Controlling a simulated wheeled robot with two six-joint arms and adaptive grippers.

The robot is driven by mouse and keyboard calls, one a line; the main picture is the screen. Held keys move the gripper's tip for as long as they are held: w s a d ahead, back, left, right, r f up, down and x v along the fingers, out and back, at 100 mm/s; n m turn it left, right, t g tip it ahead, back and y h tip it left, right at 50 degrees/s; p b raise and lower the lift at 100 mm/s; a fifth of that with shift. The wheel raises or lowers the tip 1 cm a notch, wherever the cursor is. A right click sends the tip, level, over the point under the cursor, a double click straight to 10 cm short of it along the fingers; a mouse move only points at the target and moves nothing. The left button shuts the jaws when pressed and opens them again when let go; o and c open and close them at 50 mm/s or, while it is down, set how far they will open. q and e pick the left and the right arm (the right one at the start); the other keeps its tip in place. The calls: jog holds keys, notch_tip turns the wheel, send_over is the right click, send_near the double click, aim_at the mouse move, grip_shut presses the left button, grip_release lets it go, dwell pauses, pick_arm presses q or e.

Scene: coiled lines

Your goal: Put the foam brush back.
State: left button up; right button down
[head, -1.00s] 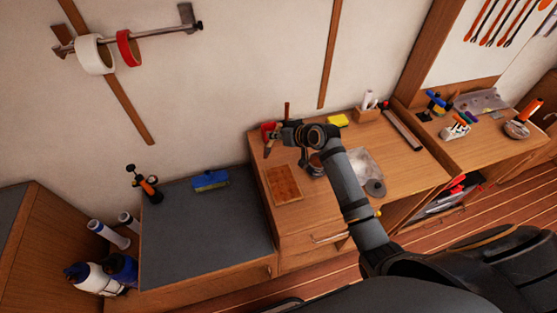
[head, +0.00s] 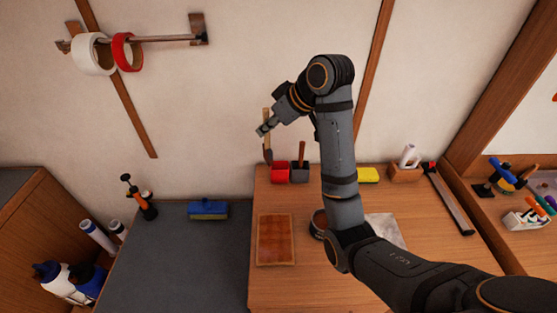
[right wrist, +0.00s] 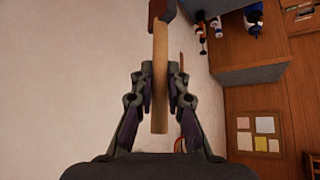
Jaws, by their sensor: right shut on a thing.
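My right gripper (head: 266,128) is shut on the wooden handle of the foam brush (head: 267,152), which hangs upright with its dark head down. The handle runs between both fingers in the right wrist view (right wrist: 160,75), with the reddish-brown head at the top edge. In the head view the brush appears just above and left of a red cup (head: 280,173). A dark grey cup (head: 299,174) stands beside the red one, with a brown-handled tool (head: 301,152) in it. The red cup's inside is hard to see. My left gripper is out of view.
The wooden bench (head: 275,285) carries a brown board (head: 275,240), a round tin (head: 319,224), a yellow block (head: 368,175) and a wooden holder (head: 406,173). A blue brush (head: 208,209) lies on the grey top (head: 170,260). The wall rises behind the cups.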

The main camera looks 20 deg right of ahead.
pick_arm(q)
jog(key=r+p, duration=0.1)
jog(key=p, duration=0.1)
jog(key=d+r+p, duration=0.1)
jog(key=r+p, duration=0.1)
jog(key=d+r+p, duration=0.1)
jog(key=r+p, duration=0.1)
jog(key=shift+p, duration=0.35)
pick_arm(e)
jog(key=w+d+f, duration=0.7)
jog(key=w+f, duration=0.3)
jog(key=f, duration=0.2)
jog(key=shift+w+f, duration=0.3)
jog(key=shift+w, duration=0.05)
jog(key=shift+f, duration=0.6)
jog(key=c, duration=1.4)
grip_release()
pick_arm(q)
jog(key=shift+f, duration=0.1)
pick_arm(e)
jog(key=shift+o, duration=0.2)
